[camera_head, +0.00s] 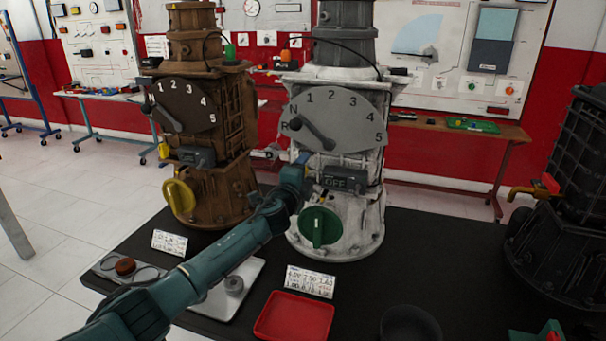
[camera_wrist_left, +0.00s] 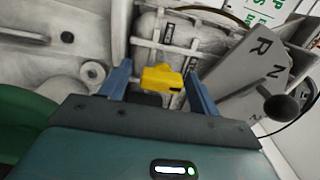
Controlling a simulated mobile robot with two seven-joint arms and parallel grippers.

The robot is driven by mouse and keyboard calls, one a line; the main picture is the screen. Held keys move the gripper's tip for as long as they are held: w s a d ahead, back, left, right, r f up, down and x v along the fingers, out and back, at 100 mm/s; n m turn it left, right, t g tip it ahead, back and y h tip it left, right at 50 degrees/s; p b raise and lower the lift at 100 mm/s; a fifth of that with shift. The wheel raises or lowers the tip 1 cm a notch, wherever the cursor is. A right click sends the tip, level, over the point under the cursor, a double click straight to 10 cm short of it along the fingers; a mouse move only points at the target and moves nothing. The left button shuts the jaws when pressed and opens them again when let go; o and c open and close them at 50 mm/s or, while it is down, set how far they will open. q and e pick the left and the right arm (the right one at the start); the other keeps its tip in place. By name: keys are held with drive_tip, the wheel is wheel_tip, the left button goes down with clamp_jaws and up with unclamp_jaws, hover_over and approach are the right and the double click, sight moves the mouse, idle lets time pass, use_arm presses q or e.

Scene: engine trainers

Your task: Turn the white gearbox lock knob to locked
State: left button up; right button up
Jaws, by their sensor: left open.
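The white gearbox (camera_head: 345,195) stands upright on the dark table. A large round green knob (camera_head: 320,226) with an upright grip bar is on its lower front; I cannot read which knob is the lock. A box above it shows OFF. The grey dial (camera_head: 350,115) has its dark lever toward R and N. My left gripper (camera_head: 303,172) is at the gearbox's left side, above and left of the green knob. In the left wrist view its open fingers (camera_wrist_left: 155,75) stand on either side of a small yellow part (camera_wrist_left: 160,79); contact is unclear. The green knob (camera_wrist_left: 25,125) is at lower left there.
A brown gearbox (camera_head: 208,130) with a yellow knob stands left, a black gearbox (camera_head: 570,200) right. A red tray (camera_head: 293,317), a black bowl (camera_head: 410,324) and label cards lie in front. The table between the white and black gearboxes is clear.

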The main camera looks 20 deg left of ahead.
use_arm(q)
drive_tip(key=shift+s, duration=0.1)
drive_tip(key=s, duration=1.3)
drive_tip(key=shift+a, duration=0.2)
drive_tip(key=s+d+f+n+g+h, duration=0.1)
drive_tip(key=s+d+f+n+g, duration=0.15)
drive_tip(key=s+f, duration=0.4)
drive_tip(key=s+d+f+n+g+h+p, duration=0.1)
drive_tip(key=s+d+f+n, duration=0.1)
drive_tip(key=s+f+n, duration=0.35)
drive_tip(key=s+d+f+n+g+h, duration=0.1)
drive_tip(key=s+d+f+g, duration=0.15)
drive_tip(key=s+f, duration=0.5)
drive_tip(key=s+f+n, duration=0.2)
drive_tip(key=s+n, duration=0.1)
drive_tip(key=s, duration=0.3)
drive_tip(key=s+f+n+g, duration=0.1)
drive_tip(key=s+f+n, duration=0.2)
drive_tip(key=s, duration=0.3)
drive_tip(key=shift+d+n, duration=0.15)
drive_tip(key=shift+n, duration=0.15)
